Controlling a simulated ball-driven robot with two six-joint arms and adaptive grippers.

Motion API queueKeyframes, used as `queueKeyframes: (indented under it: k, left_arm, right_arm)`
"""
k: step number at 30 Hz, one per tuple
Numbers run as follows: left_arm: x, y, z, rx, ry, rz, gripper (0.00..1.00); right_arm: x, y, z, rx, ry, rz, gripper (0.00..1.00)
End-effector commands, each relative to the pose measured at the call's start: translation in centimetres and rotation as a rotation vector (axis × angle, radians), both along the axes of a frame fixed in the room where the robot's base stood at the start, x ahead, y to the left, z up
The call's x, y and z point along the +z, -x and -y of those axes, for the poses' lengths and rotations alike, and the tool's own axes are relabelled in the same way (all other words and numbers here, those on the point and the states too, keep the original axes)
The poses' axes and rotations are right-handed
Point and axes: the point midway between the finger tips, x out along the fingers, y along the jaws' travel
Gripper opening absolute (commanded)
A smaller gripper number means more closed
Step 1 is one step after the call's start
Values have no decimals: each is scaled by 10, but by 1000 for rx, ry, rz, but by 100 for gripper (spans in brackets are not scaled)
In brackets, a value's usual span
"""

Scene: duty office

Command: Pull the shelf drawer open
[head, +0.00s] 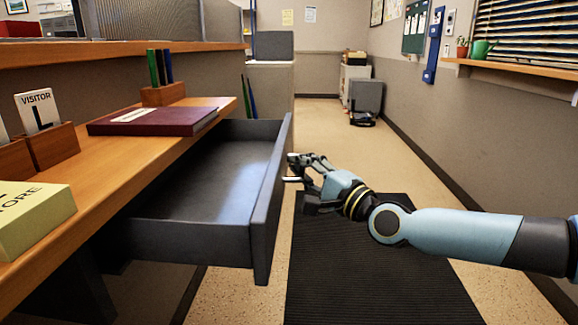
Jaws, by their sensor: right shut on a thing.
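The grey shelf drawer (195,232) is pulled well out from under the wooden desk at the left, and its inside is empty. Its dark front panel (270,205) faces right. My right gripper (291,168) is at the outer side of the front panel, near its far end, shut on the handle (292,179), of which only a small light piece shows. My left gripper is not in the view.
The desk top (120,165) holds a maroon book (155,121), a pen block (164,94), a visitor card holder (52,146) and a yellow box (32,218). A dark mat (370,280) lies on the floor. The aisle behind is open, with a grey cabinet (366,96) far back.

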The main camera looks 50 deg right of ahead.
Motion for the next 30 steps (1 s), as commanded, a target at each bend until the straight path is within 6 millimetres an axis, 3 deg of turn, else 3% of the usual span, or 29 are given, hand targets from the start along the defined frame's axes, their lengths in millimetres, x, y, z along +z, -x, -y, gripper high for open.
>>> queueKeyframes:
  k: [8,9,15,20,24,30]
  left_arm:
    - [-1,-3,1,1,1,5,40]
    - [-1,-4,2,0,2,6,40]
    - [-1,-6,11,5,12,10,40]
    - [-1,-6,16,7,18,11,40]
    - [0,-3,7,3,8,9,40]
    - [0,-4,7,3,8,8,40]
  right_arm:
    - [-7,3,0,2,-6,-17,0]
    - [-7,3,0,2,-6,-17,10]
    - [-5,2,0,1,-4,-12,34]
    - [-3,1,0,0,-3,-8,34]
    - [-4,4,0,1,-2,-8,34]
    - [-9,33,-3,3,-1,-12,34]
